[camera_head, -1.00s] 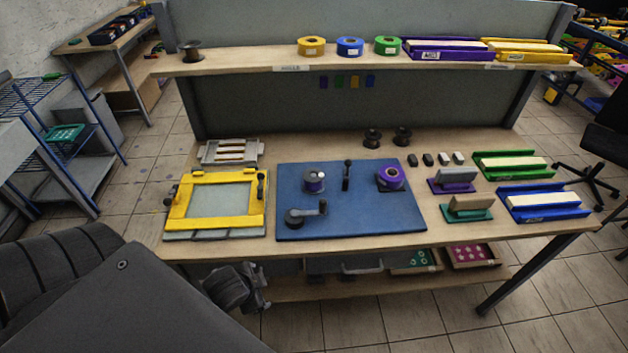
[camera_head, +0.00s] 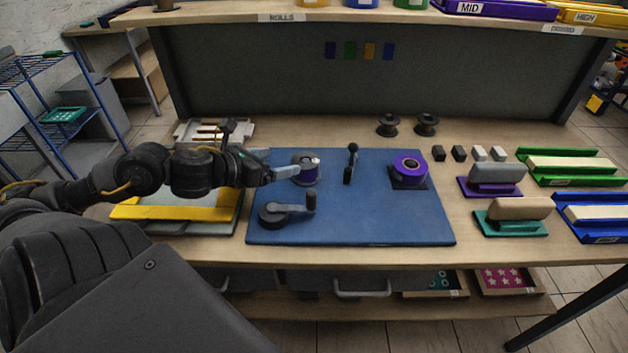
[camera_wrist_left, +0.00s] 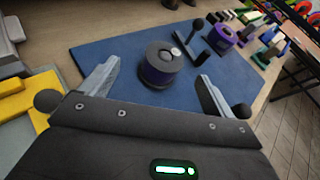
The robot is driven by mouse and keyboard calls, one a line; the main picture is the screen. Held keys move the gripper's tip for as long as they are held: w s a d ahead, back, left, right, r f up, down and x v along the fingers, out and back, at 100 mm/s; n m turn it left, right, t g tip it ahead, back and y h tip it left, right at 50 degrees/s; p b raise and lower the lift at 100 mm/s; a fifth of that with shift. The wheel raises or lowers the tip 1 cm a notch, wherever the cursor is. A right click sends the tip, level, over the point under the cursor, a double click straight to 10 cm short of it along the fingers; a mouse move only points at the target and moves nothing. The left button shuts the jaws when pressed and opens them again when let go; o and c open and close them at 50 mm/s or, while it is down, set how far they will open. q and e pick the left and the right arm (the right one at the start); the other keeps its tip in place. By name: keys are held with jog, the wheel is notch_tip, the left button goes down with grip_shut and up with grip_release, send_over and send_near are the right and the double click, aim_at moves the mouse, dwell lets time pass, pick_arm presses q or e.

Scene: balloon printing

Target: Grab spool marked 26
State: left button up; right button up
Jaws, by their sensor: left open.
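A purple and grey spool (camera_head: 305,172) stands upright on the left part of the blue board (camera_head: 350,225). No number can be read on it. My left gripper (camera_head: 283,166) is open and empty, just left of this spool. In the left wrist view the spool (camera_wrist_left: 160,66) stands ahead, between and beyond the two spread fingertips, apart from them. A purple roll (camera_head: 409,167) sits on a dark base at the board's right. Two dark empty spools (camera_head: 388,125) (camera_head: 426,124) stand behind the board. My right gripper is not in view.
A black upright lever (camera_head: 351,162) and a black crank (camera_head: 287,212) stand on the board near the spool. A yellow frame (camera_head: 175,212) lies under my left arm. Purple and teal stamp blocks (camera_head: 495,180) (camera_head: 515,214) are at the right. A shelf (camera_head: 220,14) runs along the back.

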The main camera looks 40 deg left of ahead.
aim_at(304, 159)
pick_arm(q)
jog(key=shift+w+d+f+m+h, duration=0.2)
jog(key=shift+d+f+m+h, duration=0.1)
jog(key=shift+f+m, duration=0.15)
jog(key=shift+r+m+b, duration=0.15)
jog(key=shift+m+b, duration=0.1)
jog(key=shift+b, duration=0.1)
jog(key=shift+r, duration=0.1)
jog(key=shift+w+f, duration=0.2)
jog(key=shift+w, duration=0.05)
jog(key=b+x, duration=0.1)
jog(key=x, duration=0.2)
jog(key=shift+w, duration=0.1)
jog(key=shift+w+d+f+b, duration=0.1)
jog(key=shift+w+f+b, duration=0.05)
jog(key=shift+w+b, duration=0.2)
jog(key=shift+w+f, duration=0.15)
jog(key=shift+w, duration=0.35)
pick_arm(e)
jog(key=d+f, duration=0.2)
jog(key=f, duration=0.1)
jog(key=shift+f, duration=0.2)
pick_arm(q)
jog(key=shift+w+d, duration=0.1)
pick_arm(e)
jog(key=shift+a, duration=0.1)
